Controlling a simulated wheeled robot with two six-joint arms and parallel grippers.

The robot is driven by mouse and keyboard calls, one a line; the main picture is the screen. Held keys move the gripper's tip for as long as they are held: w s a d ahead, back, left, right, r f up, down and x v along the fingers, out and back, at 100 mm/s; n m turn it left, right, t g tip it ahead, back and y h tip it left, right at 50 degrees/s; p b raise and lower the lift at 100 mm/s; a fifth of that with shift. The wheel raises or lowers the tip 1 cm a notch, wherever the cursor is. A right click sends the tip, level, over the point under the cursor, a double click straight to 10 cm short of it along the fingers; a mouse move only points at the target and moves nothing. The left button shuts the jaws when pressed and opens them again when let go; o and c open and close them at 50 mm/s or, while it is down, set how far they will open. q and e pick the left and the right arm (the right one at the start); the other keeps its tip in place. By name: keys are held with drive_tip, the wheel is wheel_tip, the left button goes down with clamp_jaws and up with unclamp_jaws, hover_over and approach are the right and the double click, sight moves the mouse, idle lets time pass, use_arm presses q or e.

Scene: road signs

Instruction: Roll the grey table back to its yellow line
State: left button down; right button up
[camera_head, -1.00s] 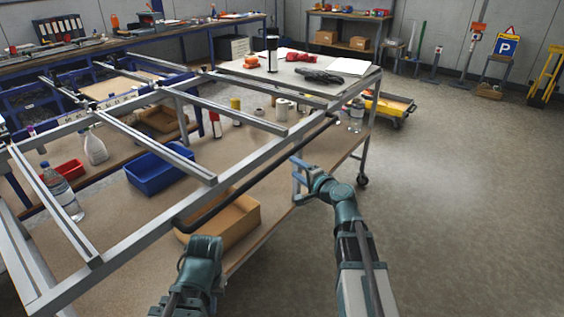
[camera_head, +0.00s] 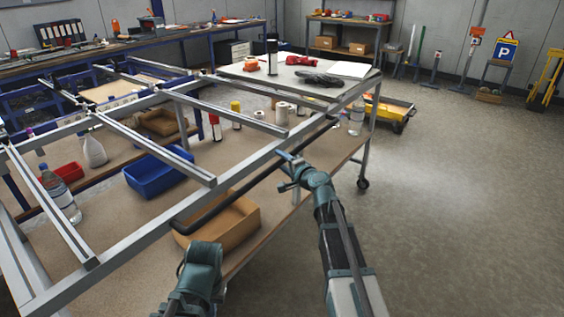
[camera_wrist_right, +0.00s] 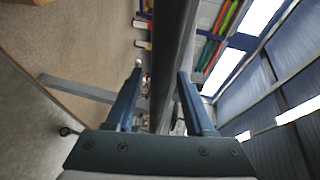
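The grey table (camera_head: 246,162) is a wheeled frame with slanting grey rails and a wooden lower shelf. A black push bar (camera_head: 262,172) runs along its near side. My right gripper (camera_head: 286,164) is at this bar, right of its middle. In the right wrist view, my right gripper (camera_wrist_right: 157,100) has its fingers apart, with a dark bar (camera_wrist_right: 169,70) passing between them and gaps visible beside it. My left wrist shows near the bar's lower left end in the head view. Its fingers are hidden, so their state is unclear. No yellow line is visible.
A blue bin (camera_head: 159,173), a cardboard box (camera_head: 217,224) and bottles sit on the lower shelf. Gloves (camera_head: 319,78) lie on the far top. A yellow trolley (camera_head: 392,110) stands beyond. A blue-framed bench (camera_head: 115,47) is behind.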

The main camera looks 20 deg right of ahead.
clamp_jaws()
idle(1.2)
